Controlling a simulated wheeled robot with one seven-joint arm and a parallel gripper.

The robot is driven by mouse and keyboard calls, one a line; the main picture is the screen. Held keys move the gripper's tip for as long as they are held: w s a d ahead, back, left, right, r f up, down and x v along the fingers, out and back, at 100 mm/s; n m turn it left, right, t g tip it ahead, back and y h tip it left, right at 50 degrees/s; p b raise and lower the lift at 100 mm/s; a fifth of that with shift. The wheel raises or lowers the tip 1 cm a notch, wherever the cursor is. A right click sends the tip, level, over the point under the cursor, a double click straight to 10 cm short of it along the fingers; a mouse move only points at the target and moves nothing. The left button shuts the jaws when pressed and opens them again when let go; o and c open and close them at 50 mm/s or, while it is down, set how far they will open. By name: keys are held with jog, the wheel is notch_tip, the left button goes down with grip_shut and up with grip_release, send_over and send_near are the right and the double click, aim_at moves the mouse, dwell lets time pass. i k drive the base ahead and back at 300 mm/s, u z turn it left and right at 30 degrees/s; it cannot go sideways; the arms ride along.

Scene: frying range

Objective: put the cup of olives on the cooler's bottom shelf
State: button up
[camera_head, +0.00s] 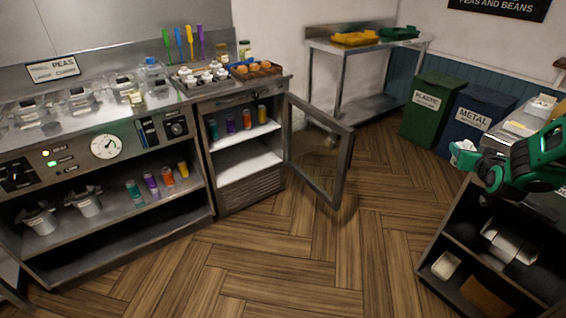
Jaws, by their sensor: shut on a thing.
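My green gripper (474,159) is at the right of the view, above a dark shelf unit. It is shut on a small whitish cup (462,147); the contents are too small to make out. The cooler (248,191) stands left of the middle, with its glass door (318,155) swung open toward the right. Several coloured bottles stand on its upper shelf (254,134). Its bottom shelf (248,163) is white and looks empty in the part that shows. The gripper and cup are well away from the cooler, to its right.
The open door's frame sticks out over the wooden floor (300,250), which is clear in the middle. The steel range (100,230) is at left. A steel table (365,50), green bin (432,108) and blue bin (474,117) stand behind. The dark shelf unit (458,232) is at right.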

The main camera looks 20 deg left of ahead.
aim_at(232, 167)
jog(key=u, duration=0.15)
jog(key=k, duration=0.2)
jog(key=u, duration=1.05)
jog(key=i, duration=1.7)
jog(key=z, duration=0.05)
